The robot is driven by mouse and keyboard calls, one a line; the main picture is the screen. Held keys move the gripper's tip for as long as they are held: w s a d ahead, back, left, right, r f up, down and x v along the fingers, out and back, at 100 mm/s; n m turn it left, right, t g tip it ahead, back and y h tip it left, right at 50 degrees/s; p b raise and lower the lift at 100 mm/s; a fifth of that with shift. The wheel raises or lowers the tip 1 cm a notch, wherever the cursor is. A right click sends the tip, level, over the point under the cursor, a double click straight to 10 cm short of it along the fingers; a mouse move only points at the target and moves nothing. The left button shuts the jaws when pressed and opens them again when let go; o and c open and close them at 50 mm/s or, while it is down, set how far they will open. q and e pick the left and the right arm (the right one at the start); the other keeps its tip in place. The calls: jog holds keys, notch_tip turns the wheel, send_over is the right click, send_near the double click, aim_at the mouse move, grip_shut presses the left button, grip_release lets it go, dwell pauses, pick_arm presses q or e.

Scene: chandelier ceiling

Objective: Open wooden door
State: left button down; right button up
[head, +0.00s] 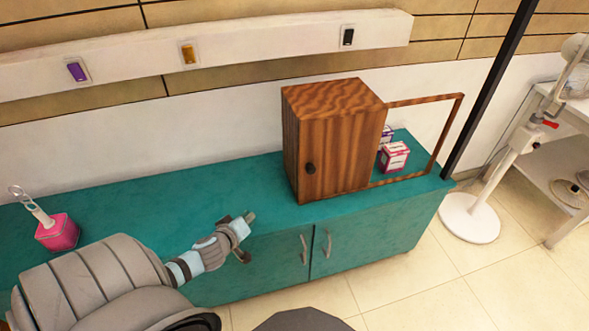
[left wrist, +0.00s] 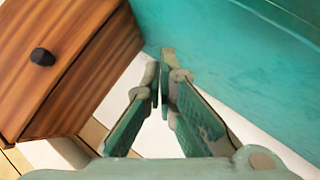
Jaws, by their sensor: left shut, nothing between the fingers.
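The wooden door (head: 335,160) is the front of a brown striped box on the teal cabinet. It looks closed, flush with the box, with a dark round knob (head: 310,168) near its left edge. In the left wrist view the wooden door (left wrist: 85,60) fills the left side, with the knob (left wrist: 42,57) at far left. My left gripper (head: 247,217) is at the cabinet's front edge, left of and lower in the picture than the knob, apart from it. In the left wrist view its fingers (left wrist: 160,75) are together and empty. My right gripper is not in view.
A wooden open frame (head: 462,110) extends right from the box, with small pink-and-white boxes (head: 394,157) behind it. A pink container (head: 57,233) stands at far left on the teal top (head: 150,215). A black post (head: 490,90) rises at right.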

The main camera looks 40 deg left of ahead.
pick_arm(q)
jog(key=w+d+r+n+t+h, duration=0.1)
jog(key=w+d+r+n+t, duration=0.15)
jog(key=r, duration=0.45)
jog(key=w+d+r+n+t, duration=0.1)
jog(key=w+r+n, duration=0.15)
jog(key=r, duration=0.35)
jog(key=b, duration=0.3)
send_near(304, 162)
jog(key=w+a, duration=0.2)
jog(key=a, duration=0.1)
jog(key=shift+w+d+f+m+b, duration=0.2)
jog(key=shift+w+d+f+b, duration=0.1)
jog(key=shift+w+f, duration=0.25)
jog(key=shift+w+d+f+m+b, duration=0.25)
jog(key=shift+w+d+f, duration=0.1)
jog(key=shift+w, duration=0.3)
jog(key=shift+w+d, duration=0.2)
jog(key=shift+w, duration=0.05)
